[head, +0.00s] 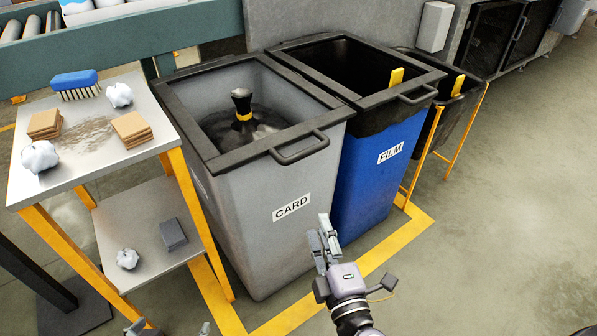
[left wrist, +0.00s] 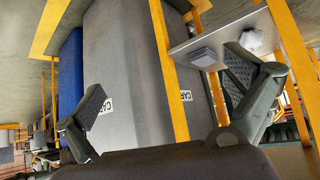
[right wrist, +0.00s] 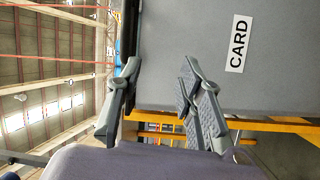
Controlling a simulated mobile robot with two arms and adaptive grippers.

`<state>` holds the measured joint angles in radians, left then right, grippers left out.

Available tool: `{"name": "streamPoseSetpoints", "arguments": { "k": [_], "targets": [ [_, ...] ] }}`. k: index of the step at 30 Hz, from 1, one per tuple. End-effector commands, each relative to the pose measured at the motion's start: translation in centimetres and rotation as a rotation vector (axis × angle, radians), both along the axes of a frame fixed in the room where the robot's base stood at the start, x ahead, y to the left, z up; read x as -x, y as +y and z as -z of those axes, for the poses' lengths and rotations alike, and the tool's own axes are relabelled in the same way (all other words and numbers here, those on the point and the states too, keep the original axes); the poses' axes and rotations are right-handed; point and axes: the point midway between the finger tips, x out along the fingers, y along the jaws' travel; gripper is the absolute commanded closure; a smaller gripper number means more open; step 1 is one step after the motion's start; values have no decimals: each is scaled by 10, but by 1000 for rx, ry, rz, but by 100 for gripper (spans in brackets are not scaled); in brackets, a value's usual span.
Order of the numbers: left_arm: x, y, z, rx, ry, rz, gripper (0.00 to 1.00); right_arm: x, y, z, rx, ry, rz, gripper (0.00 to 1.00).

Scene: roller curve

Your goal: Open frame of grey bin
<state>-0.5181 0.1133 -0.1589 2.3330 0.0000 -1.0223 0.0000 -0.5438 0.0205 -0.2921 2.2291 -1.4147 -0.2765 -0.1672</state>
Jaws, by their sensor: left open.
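The grey bin (head: 262,200), labelled CARD, stands left of a blue bin. Its black frame (head: 187,125) lies flat on the rim, with a loop handle (head: 300,149) at the front. A dark liner (head: 272,122) and a black tool with a yellow band (head: 242,104) show inside. My right gripper (head: 323,237) is open and empty, in front of the bin and below the handle. My left gripper (head: 170,328) is open at the bottom edge, mostly cut off; its fingers spread wide in the left wrist view (left wrist: 165,85), with the bin's front beyond.
The blue bin (head: 370,180), labelled FILM, adjoins on the right. A two-level trolley (head: 70,180) with a brush, card pieces and crumpled paper stands close on the left. A conveyor (head: 150,40) runs behind. Floor at right is clear.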

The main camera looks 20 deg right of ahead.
Motion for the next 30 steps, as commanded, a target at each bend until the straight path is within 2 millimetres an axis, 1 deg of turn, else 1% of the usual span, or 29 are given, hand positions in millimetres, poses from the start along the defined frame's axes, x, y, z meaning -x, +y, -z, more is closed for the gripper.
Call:
{"name": "streamPoseSetpoints", "arguments": {
  "k": [1,3,6,8,11,14,20,22,26,27,30],
  "targets": [
    [1,0,-2,4,-23,0,0,4,-4,-8,24,-45,13,65],
    [3,0,-13,7,-41,0,0,8,-7,-25,53,-88,27,65],
    [5,1,-22,9,-48,0,0,11,-10,-39,73,-119,37,65],
    [8,2,-23,6,-38,-1,0,10,-11,-43,77,-125,39,65],
    [16,5,-19,-5,9,-4,0,7,-11,-45,78,-125,39,65],
    [29,9,-12,-21,85,-10,0,1,-11,-47,79,-125,39,65],
    [68,22,5,-63,279,-26,0,-14,-12,-49,79,-124,39,65],
    [82,26,9,-77,346,-31,0,-19,-12,-50,77,-124,39,65],
    [106,34,2,-98,456,-40,0,-46,-13,-58,79,-126,38,65],
    [110,34,0,-101,471,-40,0,-54,-14,-59,79,-126,38,65],
    [108,34,-7,-100,465,-40,0,-75,-15,-62,79,-126,38,65]
  ]
}}
